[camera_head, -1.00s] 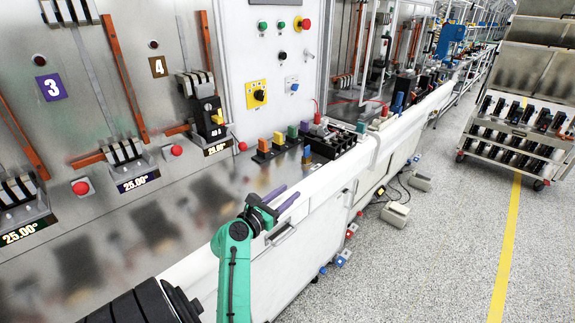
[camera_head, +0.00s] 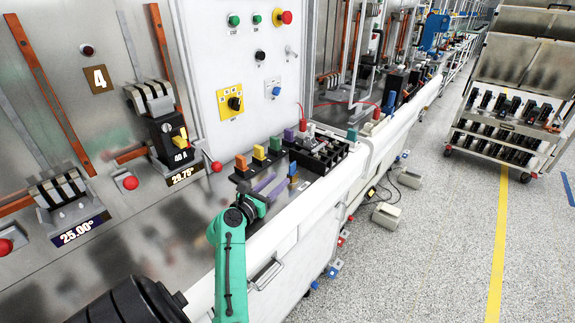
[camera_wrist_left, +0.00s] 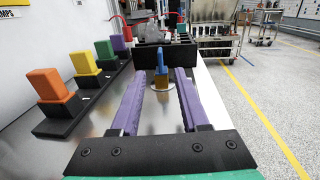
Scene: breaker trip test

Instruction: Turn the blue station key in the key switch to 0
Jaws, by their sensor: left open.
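In the head view the blue piece (camera_head: 292,169) is just beyond my left gripper (camera_head: 270,187). In the left wrist view my left gripper (camera_wrist_left: 160,76) is open, with its purple fingers to either side of the line to the blue piece. It holds nothing. Contact cannot be told. Any 0 mark is too small to read. My right gripper is out of view.
Orange, yellow, green and purple blocks (camera_wrist_left: 55,87) stand on black bases left of the fingers. A black compartmented holder (camera_head: 322,155) is behind the blue piece. The wall panel has a yellow-plated switch (camera_head: 232,102) and a small blue knob (camera_head: 276,90).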

